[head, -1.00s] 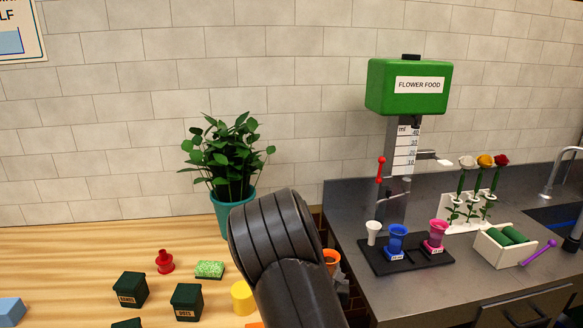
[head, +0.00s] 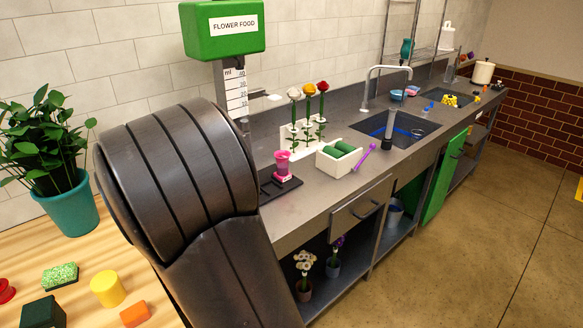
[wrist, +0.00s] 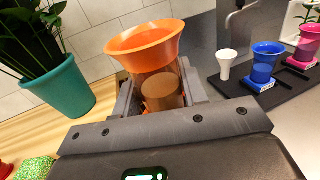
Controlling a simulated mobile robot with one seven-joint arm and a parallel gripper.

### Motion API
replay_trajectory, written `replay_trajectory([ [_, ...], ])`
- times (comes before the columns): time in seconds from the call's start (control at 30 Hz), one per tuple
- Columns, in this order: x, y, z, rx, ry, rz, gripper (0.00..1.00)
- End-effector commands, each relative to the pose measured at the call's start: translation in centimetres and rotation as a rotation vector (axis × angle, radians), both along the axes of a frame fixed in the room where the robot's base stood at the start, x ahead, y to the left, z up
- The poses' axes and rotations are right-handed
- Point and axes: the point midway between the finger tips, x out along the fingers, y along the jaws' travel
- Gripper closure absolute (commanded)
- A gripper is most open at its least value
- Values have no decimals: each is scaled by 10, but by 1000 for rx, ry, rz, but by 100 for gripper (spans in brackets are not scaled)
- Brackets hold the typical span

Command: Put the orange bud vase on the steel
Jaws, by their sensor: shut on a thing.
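My gripper (wrist: 155,100) is shut on the orange bud vase (wrist: 147,42), seen in the wrist view. The vase is upright with its flared rim up, and the jaws close around its body. In the head view my arm hides the gripper and the vase. The steel counter (head: 312,206) is on the right of the wooden table (head: 88,262). In the wrist view the steel (wrist: 203,52) shows beside and behind the vase. I cannot tell the vase's height above any surface.
A potted plant (head: 68,205) stands left of my arm. The flower food dispenser (head: 222,29), a white box (head: 327,163) and a flower rack (head: 290,138) are on the steel.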

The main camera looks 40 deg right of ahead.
Motion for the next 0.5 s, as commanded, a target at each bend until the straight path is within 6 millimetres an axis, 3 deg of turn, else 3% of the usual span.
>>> replay_trajectory([
  [0.17, 0, 0, 23, 1, -4, 1, 98],
  [0.37, 11, -43, 22, -3, 0, -80, 98],
  [0.5, 19, -85, 23, -3, 2, -156, 98],
])
